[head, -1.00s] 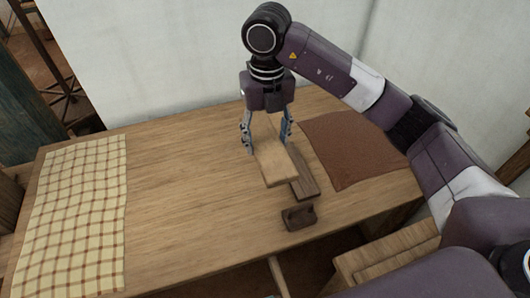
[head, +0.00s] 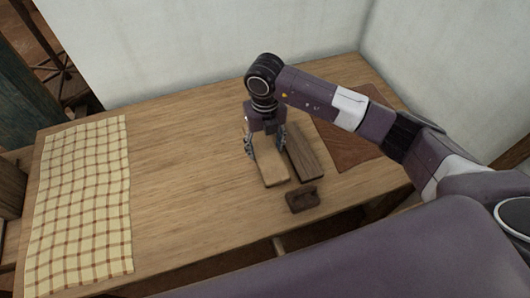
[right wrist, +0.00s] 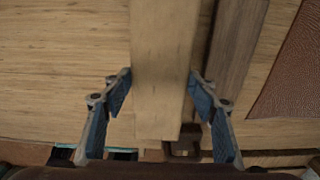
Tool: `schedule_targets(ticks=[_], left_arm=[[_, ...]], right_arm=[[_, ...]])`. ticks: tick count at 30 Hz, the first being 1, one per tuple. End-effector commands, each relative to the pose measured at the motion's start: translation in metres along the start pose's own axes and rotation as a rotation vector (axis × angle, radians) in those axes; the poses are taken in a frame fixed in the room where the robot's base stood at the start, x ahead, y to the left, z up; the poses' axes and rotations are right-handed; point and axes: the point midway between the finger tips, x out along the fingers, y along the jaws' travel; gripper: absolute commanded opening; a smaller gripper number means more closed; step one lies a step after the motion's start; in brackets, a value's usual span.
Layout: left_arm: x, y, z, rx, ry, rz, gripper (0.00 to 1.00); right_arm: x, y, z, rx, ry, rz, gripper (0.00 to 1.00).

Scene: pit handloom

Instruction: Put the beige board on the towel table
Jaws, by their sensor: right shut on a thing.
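The beige board (head: 271,171) is a pale flat wooden plank. My right gripper (head: 267,153) points down and is shut on it across its width. The board is at or very close to the top of the wooden table (head: 185,160); I cannot tell if it touches. In the right wrist view the board (right wrist: 160,60) runs between the two blue-padded fingers. The checked cream towel (head: 80,205) lies flat on the left end of this table. My left gripper is not in view.
A dark wooden board (head: 305,150) lies just right of the beige board. A small dark notched block (head: 302,199) lies near the front edge. A brown mat (head: 345,145) covers the table's right part. The table between towel and board is clear.

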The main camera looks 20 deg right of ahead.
Motion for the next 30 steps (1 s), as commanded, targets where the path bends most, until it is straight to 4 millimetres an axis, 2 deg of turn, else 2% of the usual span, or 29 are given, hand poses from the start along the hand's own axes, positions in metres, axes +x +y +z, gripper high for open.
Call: schedule_targets(ticks=[4,11,23,24,28,30], left_arm=[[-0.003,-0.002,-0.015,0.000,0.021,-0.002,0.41],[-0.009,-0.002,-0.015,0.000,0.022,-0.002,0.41],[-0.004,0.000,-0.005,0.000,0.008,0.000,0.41],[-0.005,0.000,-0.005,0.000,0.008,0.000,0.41],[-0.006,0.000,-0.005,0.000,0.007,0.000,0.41],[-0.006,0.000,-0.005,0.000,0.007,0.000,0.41]], right_arm=[[0.012,0.000,0.000,-0.001,0.001,0.000,0.24],[0.043,0.001,0.000,0.000,0.000,0.001,0.24],[0.051,0.000,0.001,-0.001,-0.002,0.001,0.24],[0.050,0.000,0.000,-0.001,-0.001,0.000,0.56],[0.049,0.000,0.000,-0.001,-0.001,0.000,0.70],[0.049,0.000,0.000,-0.001,-0.001,0.000,0.70]])
